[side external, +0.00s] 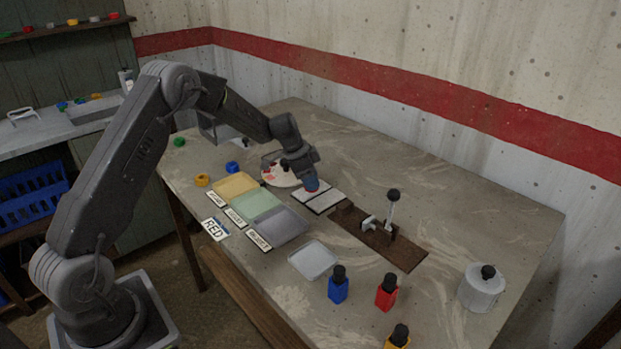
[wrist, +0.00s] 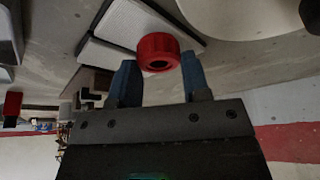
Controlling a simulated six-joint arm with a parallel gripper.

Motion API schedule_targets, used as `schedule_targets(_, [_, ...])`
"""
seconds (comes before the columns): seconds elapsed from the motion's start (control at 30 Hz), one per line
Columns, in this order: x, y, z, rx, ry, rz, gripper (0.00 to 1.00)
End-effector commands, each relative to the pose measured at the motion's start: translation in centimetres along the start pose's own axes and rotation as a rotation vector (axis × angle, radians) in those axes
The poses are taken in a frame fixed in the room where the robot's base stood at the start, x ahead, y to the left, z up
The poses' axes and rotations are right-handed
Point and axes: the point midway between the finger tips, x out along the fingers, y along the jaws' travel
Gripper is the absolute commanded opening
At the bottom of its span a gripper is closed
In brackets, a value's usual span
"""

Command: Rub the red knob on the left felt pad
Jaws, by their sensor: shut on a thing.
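My gripper (side external: 311,184) points down over the pair of white felt pads, and its blue fingers (wrist: 156,84) are shut on the red knob (wrist: 158,52). The knob is a ring-like red piece with a dark hole, held at the fingertips. It is over the left felt pad (wrist: 125,22), the one nearer the round plate, at or very near its surface; I cannot tell whether it touches. The right felt pad (side external: 327,201) lies close beside it and also shows in the wrist view (wrist: 97,54). In the side view my fingers hide most of the knob.
The round plate (side external: 276,178) is just left of the pads. A brown rail with a black-knobbed lever (side external: 377,238) stands to the right. Yellow, green and grey trays (side external: 284,227) lie at the front left. Bottles (side external: 387,293) and a lidded pot (side external: 481,291) stand farther right.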

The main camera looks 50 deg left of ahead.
Motion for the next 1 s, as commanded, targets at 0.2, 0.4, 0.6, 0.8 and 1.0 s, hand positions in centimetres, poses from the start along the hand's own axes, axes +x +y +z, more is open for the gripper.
schedule_targets(0.2, [0.0,0.0,0.0,0.000,0.000,0.000,0.03])
schedule_targets(0.4, [0.0,0.0,0.0,0.000,0.000,0.000,0.03])
schedule_targets(0.6, [-0.2,0.0,-0.1,0.000,0.001,-0.001,0.03])
schedule_targets(0.8, [-1.2,0.0,-0.5,0.001,0.001,-0.002,0.03])
schedule_targets(1.0, [-2.3,-0.1,-1.0,0.000,0.002,-0.002,0.03])
